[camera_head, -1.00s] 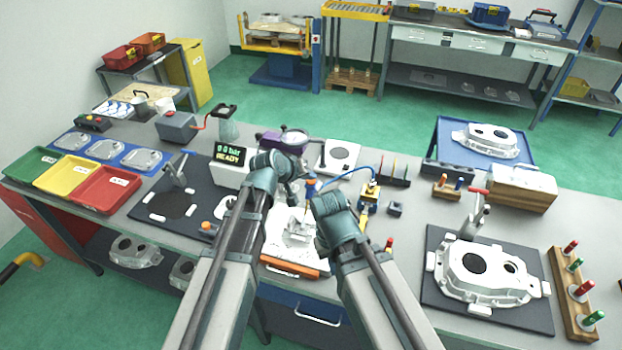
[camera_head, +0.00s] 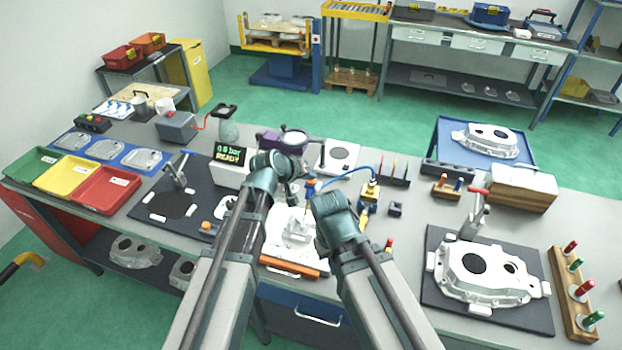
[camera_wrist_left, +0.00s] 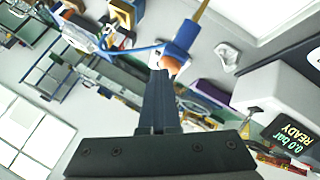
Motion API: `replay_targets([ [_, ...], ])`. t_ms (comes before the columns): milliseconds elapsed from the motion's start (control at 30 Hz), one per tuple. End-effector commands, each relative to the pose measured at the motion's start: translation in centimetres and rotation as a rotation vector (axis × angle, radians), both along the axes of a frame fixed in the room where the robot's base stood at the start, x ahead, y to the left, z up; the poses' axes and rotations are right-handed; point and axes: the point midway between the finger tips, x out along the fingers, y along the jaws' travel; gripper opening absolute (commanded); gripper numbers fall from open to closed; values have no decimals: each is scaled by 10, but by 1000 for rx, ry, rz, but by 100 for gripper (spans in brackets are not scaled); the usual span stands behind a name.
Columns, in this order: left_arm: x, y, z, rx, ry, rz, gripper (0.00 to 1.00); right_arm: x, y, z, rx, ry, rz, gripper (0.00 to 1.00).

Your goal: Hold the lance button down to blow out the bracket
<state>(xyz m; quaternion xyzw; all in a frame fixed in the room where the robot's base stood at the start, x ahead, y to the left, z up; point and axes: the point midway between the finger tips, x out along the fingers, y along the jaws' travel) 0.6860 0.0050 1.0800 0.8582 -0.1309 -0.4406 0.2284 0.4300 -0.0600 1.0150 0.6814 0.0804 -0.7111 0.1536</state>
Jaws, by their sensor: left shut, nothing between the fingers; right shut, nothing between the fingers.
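The bracket (camera_head: 298,228), a pale casting, sits on a white tray (camera_head: 276,259) with an orange front edge. The blue air lance (camera_head: 311,188) stands above it, its hose running right. It also shows in the left wrist view (camera_wrist_left: 186,36), with an orange-red button (camera_wrist_left: 172,65). My left gripper (camera_head: 297,193) is shut and empty beside the lance. Its fingertips (camera_wrist_left: 159,73) are at the button; whether they press it I cannot tell. My right gripper (camera_head: 323,246) is shut and empty, right of the bracket, its fingertips partly hidden by its own wrist.
A display (camera_head: 229,158) left of the lance reads READY, 0.0 bar in the left wrist view. A yellow hose fitting (camera_head: 371,190) stands to the right. A large casting (camera_head: 484,272) lies on a dark mat further right. Red, yellow and green bins (camera_head: 104,190) are at left.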

Motion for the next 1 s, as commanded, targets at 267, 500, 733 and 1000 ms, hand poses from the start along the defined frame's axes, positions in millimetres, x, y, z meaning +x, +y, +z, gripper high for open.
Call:
replay_targets([
  [267, 0, 0, 1, 1, 1, 0, 0, 0, 0, 1, 0, 0, 0, 0],
  [500, 0, 0, 12, 1, 1, 0, 0, 0, 0, 12, 0, 0, 0, 0],
  [733, 0, 0, 20, 0, 0, 0, 0, 0, 0, 21, 0, 0, 0, 0],
  [1000, 0, 0, 20, 0, 0, 0, 0, 0, 0, 20, 0, 0, 0, 0],
])
